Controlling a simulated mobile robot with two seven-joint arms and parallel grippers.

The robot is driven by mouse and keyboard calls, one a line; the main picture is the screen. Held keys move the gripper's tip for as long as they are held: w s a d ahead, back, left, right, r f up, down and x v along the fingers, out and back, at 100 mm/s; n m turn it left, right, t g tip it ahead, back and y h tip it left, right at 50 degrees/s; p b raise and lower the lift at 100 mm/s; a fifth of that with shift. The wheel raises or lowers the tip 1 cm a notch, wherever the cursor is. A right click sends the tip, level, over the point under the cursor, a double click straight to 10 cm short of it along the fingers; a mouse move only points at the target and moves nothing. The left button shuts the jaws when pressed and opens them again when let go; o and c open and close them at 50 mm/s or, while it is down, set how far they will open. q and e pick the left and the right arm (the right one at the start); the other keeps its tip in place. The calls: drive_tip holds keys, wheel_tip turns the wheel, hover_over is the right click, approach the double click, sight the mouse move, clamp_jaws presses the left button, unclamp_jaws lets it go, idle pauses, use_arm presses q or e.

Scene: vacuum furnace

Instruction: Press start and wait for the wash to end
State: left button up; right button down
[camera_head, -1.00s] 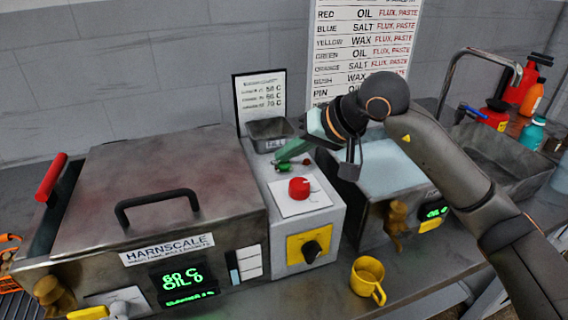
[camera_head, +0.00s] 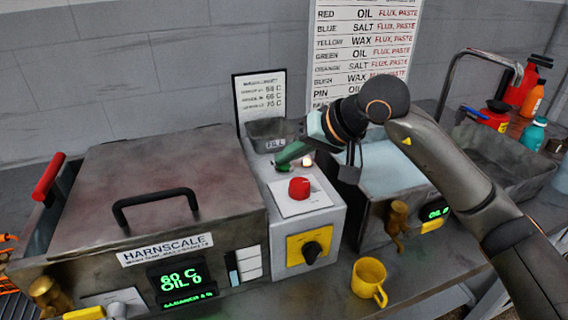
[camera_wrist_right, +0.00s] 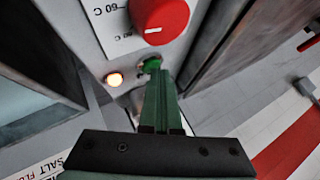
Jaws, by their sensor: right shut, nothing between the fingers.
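My right gripper (camera_head: 283,163) is shut and empty, its green fingers pointing down at the control panel (camera_head: 318,228) between the two machines. In the right wrist view the fingertips (camera_wrist_right: 153,68) are at a green button (camera_wrist_right: 150,64) and cover part of it; they look in contact with it. A small round lamp (camera_head: 307,162) glows beside the button, and it also shows lit in the right wrist view (camera_wrist_right: 114,79). A red knob (camera_head: 299,188) sits in front. The washer's closed lid (camera_head: 155,190) has a black handle, and its green display (camera_head: 180,282) reads OIL and about 60 C. My left gripper is out of view.
A black knob on a yellow plate (camera_head: 311,252) is on the panel's front. A yellow mug (camera_head: 369,282) stands on the counter. A second machine (camera_head: 395,180) and a sink (camera_head: 495,160) are to the right. A small metal bin (camera_head: 268,132) sits behind.

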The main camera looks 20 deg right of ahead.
sight(288, 168)
drive_tip(key=shift+r+p, duration=0.4)
drive_tip(key=shift+r, duration=0.3)
wheel_tip(288, 168, up, 5)
drive_tip(key=p, duration=0.3)
idle(0.8)
